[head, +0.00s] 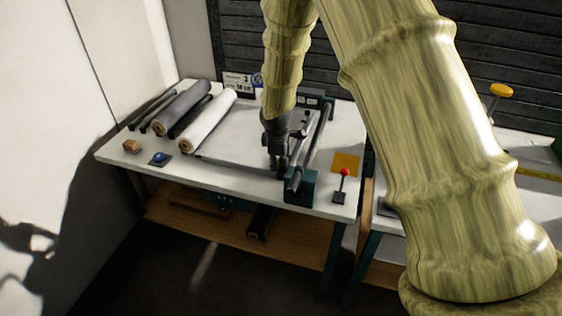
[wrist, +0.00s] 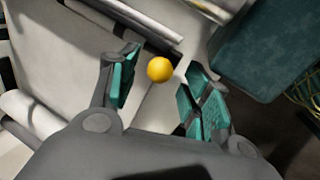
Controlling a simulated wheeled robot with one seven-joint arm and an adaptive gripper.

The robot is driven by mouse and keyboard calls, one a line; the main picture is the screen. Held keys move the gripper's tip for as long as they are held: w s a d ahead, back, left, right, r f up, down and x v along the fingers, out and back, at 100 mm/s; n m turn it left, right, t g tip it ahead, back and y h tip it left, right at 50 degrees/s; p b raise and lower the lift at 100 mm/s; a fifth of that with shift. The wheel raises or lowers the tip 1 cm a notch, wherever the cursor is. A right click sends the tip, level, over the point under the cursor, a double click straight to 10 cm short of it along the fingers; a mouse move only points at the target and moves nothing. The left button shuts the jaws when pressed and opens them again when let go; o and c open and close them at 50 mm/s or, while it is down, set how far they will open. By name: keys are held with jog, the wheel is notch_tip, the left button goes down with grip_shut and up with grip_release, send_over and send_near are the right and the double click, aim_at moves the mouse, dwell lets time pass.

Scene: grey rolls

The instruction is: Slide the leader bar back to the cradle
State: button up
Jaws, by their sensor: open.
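My gripper (head: 278,166) points down over the worktable, near the teal end block (head: 300,187) of the roll stand. In the wrist view its teal-padded fingers (wrist: 161,73) are apart. A yellow ball knob (wrist: 160,69) shows between the fingertips; I cannot tell whether they touch it. A dark bar (wrist: 115,27), perhaps the leader bar, runs diagonally near the knob. The stand holds a long grey roll (head: 314,146), and the teal block also fills the wrist view's upper right (wrist: 262,48). I cannot tell which part is the cradle. My arm hides part of the sheet.
Dark, grey and white rolls (head: 208,120) lie at the table's left. A blue button (head: 158,158) and wooden block (head: 131,146) sit at the front left. A red-knobbed lever (head: 344,173) and orange pad (head: 345,163) are right of the stand.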

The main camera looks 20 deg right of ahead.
jog(key=shift+x, duration=1.5)
